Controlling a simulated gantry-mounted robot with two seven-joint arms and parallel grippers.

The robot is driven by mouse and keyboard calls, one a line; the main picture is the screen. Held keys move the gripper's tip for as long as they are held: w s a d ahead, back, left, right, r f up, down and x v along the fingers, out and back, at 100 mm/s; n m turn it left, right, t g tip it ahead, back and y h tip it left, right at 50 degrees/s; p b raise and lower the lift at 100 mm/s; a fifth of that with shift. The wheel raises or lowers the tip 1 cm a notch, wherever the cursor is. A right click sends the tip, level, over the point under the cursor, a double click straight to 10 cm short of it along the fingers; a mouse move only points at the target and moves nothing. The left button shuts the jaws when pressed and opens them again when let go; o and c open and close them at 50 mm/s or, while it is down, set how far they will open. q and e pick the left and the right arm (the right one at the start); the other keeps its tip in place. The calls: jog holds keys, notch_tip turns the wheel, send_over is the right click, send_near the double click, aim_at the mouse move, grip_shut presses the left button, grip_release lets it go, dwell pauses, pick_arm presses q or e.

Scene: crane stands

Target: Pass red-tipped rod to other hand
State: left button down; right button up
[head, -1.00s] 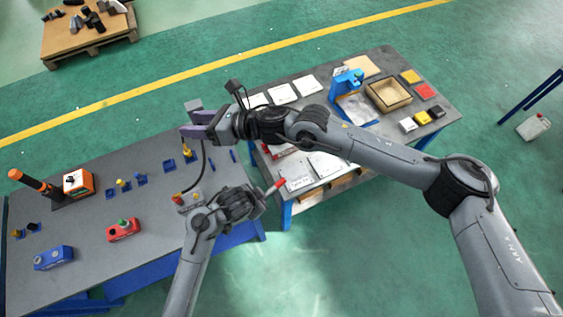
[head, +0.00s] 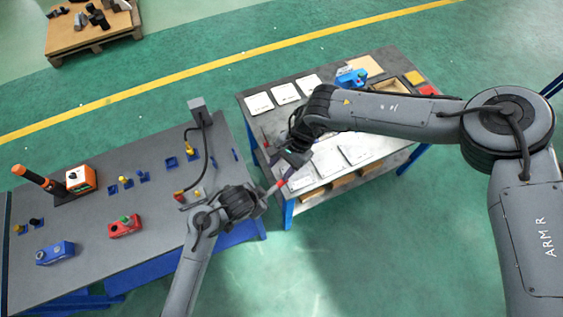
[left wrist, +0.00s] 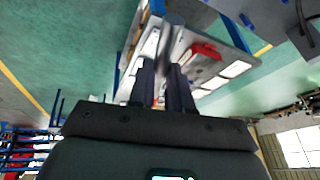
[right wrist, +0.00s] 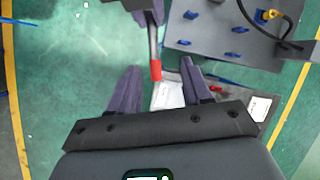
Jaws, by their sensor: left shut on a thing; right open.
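The rod (head: 272,190) has a grey shaft and a red tip. My left gripper (head: 262,200) is shut on it, in the gap between the two tables. In the left wrist view the grey shaft (left wrist: 171,38) rises from between the closed fingers (left wrist: 162,75). My right gripper (head: 292,160) is open, close to the red-tipped end. In the right wrist view the red tip (right wrist: 155,70) appears between the spread fingers (right wrist: 160,68), with space on both sides. Whether it touches a finger cannot be told.
The left table (head: 90,265) holds a red box (head: 125,227), a blue box (head: 55,253), an orange box (head: 80,179) and a grey post (head: 200,112) with a cable. The right table (head: 251,92) bears white plates (head: 285,93) and a wooden tray (head: 390,88) under my right arm.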

jog(key=x, duration=1)
jog(key=shift+a, duration=0.15)
pick_arm(q)
jog(key=shift+d, duration=0.1)
pick_arm(e)
jog(key=shift+w, duration=0.1)
jog(key=c, duration=0.8)
pick_arm(q)
jog(key=shift+s+d, duration=0.1)
pick_arm(e)
jog(key=shift+a+r, duration=0.1)
jog(key=shift+a, duration=0.05)
grip_shut()
pick_arm(q)
jog(key=c, duration=1.1)
grip_release()
jog(key=shift+o, duration=0.8)
